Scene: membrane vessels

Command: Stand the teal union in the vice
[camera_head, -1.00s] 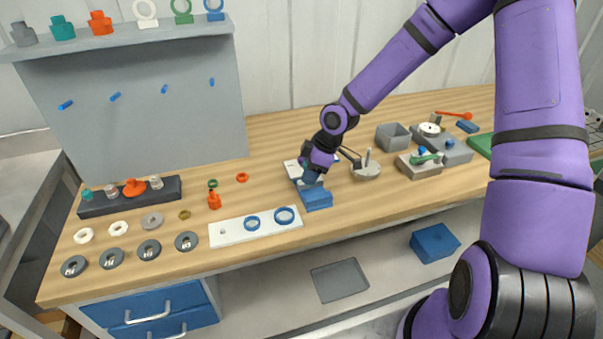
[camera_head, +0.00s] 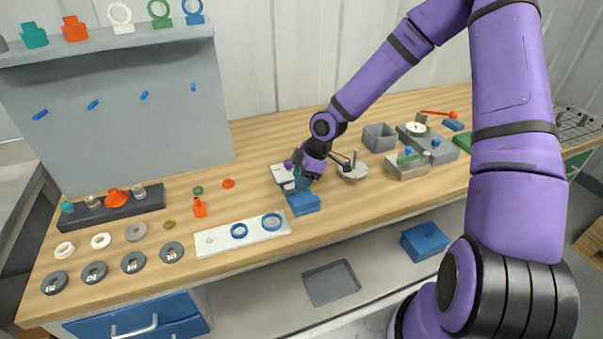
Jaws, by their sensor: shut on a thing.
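My gripper (camera_head: 301,179) is at the middle of the bench, pointing down over the blue and pale vice. A small teal piece (camera_head: 302,184), apparently the teal union, shows at its fingertips, and the gripper is shut on it. The vice's blue block (camera_head: 304,203) is in front of the fingertips and its pale part (camera_head: 282,173) is behind them. The fingers and wrist hide much of the union and the vice's gap. I cannot tell whether the union touches the vice.
A white plate (camera_head: 215,241) with two blue rings lies front left of the vice. An orange bottle-like piece (camera_head: 200,208) stands beyond it. A round pale stand (camera_head: 352,172) and a grey open box (camera_head: 379,137) are to the right. A dark rack (camera_head: 105,209) sits far left.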

